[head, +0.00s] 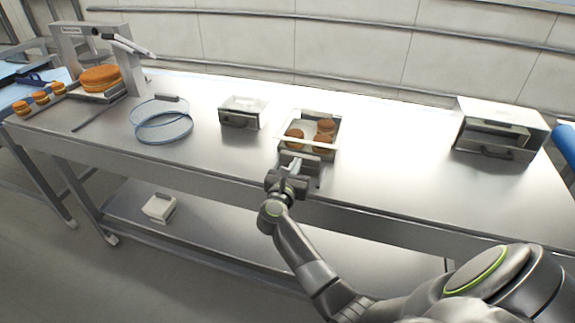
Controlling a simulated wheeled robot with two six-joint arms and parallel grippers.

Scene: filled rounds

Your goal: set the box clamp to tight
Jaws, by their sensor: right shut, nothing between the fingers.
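A shallow metal box (334,141) with several brown filled rounds (323,139) stands near the front edge of the steel table. A pale bar (310,145) crosses its front part; I cannot tell for sure whether this is the box clamp or how it is set. My right gripper (293,167) is shut and empty at the front side of this box, just below the bar. I cannot tell whether it touches the box. The gripper hides part of the box's front. My left gripper is not in view.
A small lidded box (243,111) stands left of the rounds box, and blue rings (164,128) lie further left. A press (67,45) with a large orange round (100,77) stands at the far left. A metal box with a handle (497,135) is at the right. The table between is clear.

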